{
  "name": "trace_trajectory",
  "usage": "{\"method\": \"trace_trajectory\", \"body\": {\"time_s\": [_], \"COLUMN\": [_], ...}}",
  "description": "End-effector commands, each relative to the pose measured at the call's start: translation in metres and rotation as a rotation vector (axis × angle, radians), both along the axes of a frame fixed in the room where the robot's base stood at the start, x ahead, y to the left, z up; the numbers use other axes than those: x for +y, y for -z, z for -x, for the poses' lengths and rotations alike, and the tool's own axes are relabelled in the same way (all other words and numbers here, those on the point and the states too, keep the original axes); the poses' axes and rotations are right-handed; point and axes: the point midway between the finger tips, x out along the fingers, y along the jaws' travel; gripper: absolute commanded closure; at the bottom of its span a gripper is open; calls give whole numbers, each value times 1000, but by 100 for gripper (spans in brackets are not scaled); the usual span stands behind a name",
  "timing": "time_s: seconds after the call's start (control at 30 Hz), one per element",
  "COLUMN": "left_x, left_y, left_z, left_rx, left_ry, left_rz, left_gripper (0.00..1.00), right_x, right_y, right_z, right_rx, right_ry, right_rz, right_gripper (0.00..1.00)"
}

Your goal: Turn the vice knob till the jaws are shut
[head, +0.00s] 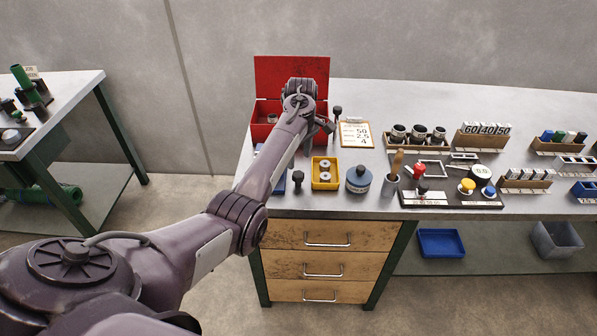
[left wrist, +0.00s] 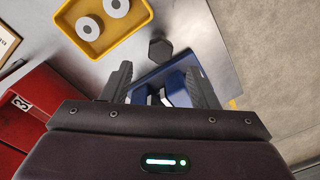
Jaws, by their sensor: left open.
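The blue vice (left wrist: 172,78) lies between and beyond my left gripper's fingers in the left wrist view. In the head view only a blue sliver of it (head: 281,184) shows beside my left forearm. A dark knob (left wrist: 160,48) with a faceted top stands by the vice, just past the fingertips; it also shows in the head view (head: 297,177). My left gripper (left wrist: 160,76) is open, with nothing visibly held. In the head view the forearm mostly hides it. The fingers and hand cover part of the vice, so I cannot tell its jaw gap.
A yellow bin (head: 314,185) with white rings stands right of the knob, and a blue round item (head: 359,179) beyond it. An open red box (head: 262,131) is at the back. A clipboard (head: 357,134) lies behind. The bench's left edge is close to the vice.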

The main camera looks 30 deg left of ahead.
Motion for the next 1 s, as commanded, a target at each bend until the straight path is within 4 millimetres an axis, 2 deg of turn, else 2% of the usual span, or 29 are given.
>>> {"method": "trace_trajectory", "body": {"time_s": [0.2,0.4,0.77,1.0], "left_x": [-1,-1,-1,-1], "left_y": [36,61,68,68], "left_z": [3,4,4,4], "left_rx": [4,3,0,0], "left_ry": [2,4,5,5], "left_rz": [2,1,0,0], "left_gripper": [46,46,46,76], "right_x": [-4,-5,-5,-5], "right_y": [-9,-11,-11,-11], "right_z": [-1,-2,-2,-3], "right_rx": [-1,-2,-3,-3], "right_ry": [-1,-1,0,1], "right_rz": [4,6,6,5], "right_gripper": [64,64,64,64]}}
